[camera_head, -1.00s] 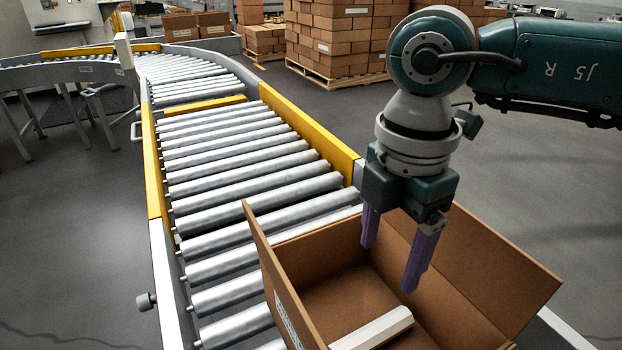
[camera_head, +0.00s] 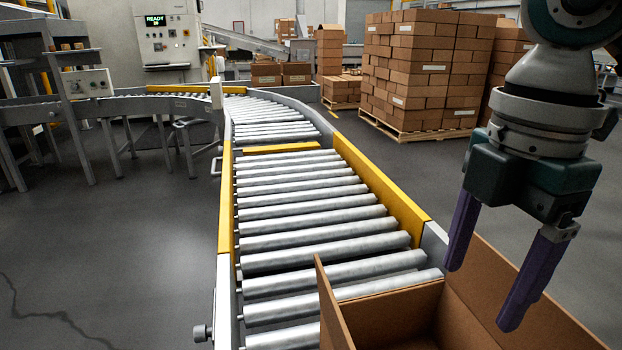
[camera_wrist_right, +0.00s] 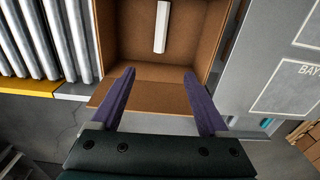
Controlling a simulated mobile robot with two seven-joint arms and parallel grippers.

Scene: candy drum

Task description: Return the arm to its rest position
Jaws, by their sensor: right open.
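My right gripper (camera_head: 487,290) hangs from the right arm at the right of the head view. Its two purple fingers are spread apart with nothing between them. It is above the open cardboard box (camera_head: 390,314), which stands at the lower right. In the right wrist view the open fingers (camera_wrist_right: 159,100) reach over the near side of the box (camera_wrist_right: 215,68). A white bar-shaped item (camera_wrist_right: 161,27) lies inside the box. My left gripper is in neither view.
A roller conveyor (camera_head: 300,205) with yellow side rails runs from the front to the back and curves left. A pallet stack of cartons (camera_head: 425,75) stands at the back right. A cabinet (camera_head: 165,38) with a lit "READY" display stands at the back left. Grey floor is open at the left.

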